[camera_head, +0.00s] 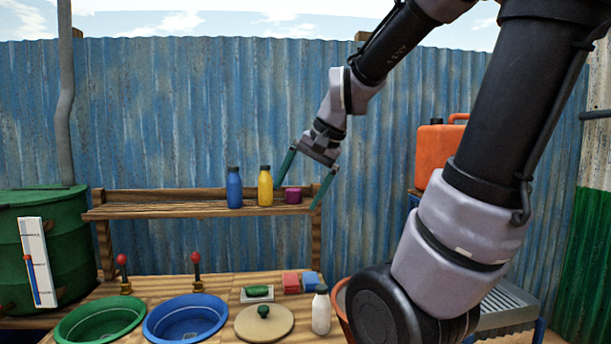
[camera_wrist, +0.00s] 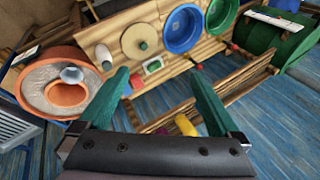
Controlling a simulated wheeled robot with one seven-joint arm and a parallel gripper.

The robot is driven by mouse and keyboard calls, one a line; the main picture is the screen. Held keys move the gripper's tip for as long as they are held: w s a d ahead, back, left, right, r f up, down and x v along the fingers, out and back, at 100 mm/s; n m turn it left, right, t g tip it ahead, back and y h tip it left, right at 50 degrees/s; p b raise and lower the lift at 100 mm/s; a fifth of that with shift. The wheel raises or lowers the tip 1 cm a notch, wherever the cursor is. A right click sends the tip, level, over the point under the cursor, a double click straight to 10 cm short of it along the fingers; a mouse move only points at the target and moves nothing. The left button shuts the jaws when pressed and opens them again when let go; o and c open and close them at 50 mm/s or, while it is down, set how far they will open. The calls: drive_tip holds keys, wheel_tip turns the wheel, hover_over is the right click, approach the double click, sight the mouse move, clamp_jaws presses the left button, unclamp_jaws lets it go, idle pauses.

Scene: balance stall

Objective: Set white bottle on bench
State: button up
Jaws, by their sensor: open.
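The white bottle (camera_head: 321,311) with a dark cap stands upright on the wooden bench (camera_head: 222,283), at its right front, beside a round lid. It also shows in the wrist view (camera_wrist: 104,56) near the bench edge. My gripper (camera_head: 302,193) is open and empty, with green fingers spread near the right end of the raised shelf, well above and behind the white bottle. In the wrist view my gripper (camera_wrist: 160,95) shows its two fingers apart with nothing between them touching.
The shelf (camera_head: 150,210) holds a blue bottle (camera_head: 234,187), a yellow bottle (camera_head: 265,185) and a purple cup (camera_head: 293,195). On the bench are a green basin (camera_head: 68,329), a blue basin (camera_head: 160,334) and a lid (camera_head: 250,325). An orange jerrycan (camera_head: 432,152) stands right.

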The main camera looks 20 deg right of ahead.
drive_tip(key=s+a+r+n+t+h, duration=0.1)
drive_tip(key=s+r+n+t, duration=0.1)
drive_tip(key=s, duration=0.4)
drive_tip(key=shift+s+a+r+n, duration=0.2)
drive_tip(key=shift+s+r+n, duration=0.15)
drive_tip(key=shift+r+n, duration=0.55)
